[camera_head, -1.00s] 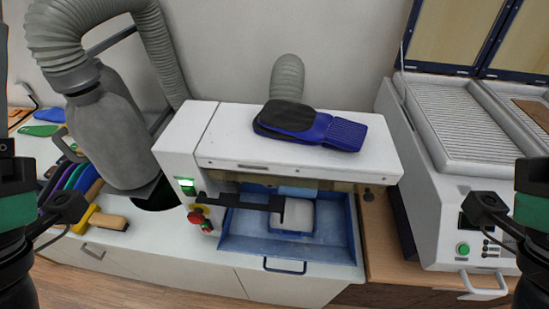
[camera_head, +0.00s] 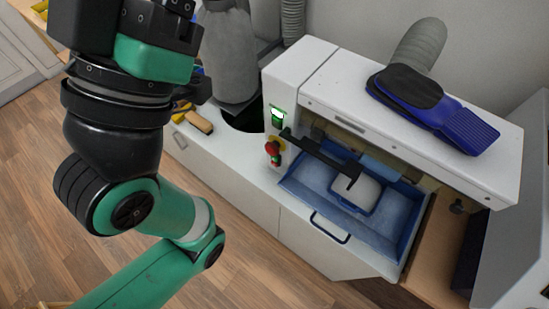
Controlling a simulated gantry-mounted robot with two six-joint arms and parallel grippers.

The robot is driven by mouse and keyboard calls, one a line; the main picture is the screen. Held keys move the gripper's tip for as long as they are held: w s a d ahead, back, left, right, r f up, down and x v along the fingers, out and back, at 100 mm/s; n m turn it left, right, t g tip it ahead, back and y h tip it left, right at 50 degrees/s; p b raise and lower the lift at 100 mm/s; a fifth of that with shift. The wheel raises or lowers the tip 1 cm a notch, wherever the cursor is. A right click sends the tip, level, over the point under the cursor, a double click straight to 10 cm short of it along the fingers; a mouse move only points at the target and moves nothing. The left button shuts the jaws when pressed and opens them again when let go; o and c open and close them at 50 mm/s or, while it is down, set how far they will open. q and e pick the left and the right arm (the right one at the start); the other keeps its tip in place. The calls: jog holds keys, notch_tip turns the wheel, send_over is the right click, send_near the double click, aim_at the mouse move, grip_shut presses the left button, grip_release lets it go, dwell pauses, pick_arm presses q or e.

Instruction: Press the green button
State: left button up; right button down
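A white machine with a blue tray stands at the right. On its left front panel a lit green rocker switch (camera_head: 278,116) sits at the top. Below it are a red knob (camera_head: 273,147) on a yellow base and a small green button (camera_head: 276,160). My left arm rises at the left of the view, its links bent upward and apart from the panel. The fingers of my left gripper cannot be made out. My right gripper is out of view.
A wooden-handled brush (camera_head: 199,122) lies on the counter. The wooden floor is open in front.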

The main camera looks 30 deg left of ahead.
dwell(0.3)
pick_arm(q)
grip_shut()
dwell(1.6)
